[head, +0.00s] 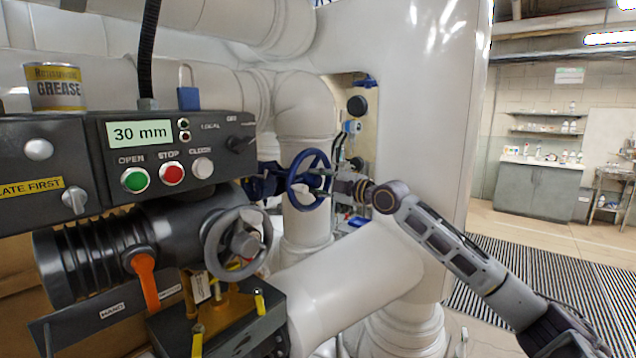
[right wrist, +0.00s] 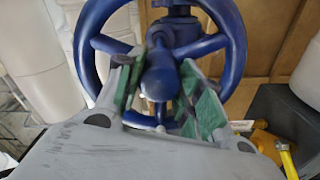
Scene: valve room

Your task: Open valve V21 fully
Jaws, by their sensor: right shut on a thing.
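A blue handwheel (head: 291,187) stands upright on a valve between white pipes in the middle of the head view. No V21 tag is legible on it. In the right wrist view the wheel (right wrist: 239,45) fills the upper middle, with its round hub toward me. My right gripper (head: 323,184) reaches it from the right. In the right wrist view its green-padded fingers (right wrist: 158,77) sit on both sides of the hub and hold the wheel there. The exact contact is partly hidden. My left gripper is not in view.
A dark actuator box (head: 220,130) with buttons and a "30 mm" display stands close at left. A grey handwheel (head: 212,248) and an orange lever (head: 146,275) are below it. A grease can (head: 55,88) sits on top. Large white pipes (head: 345,290) surround the blue wheel. Open floor lies at right.

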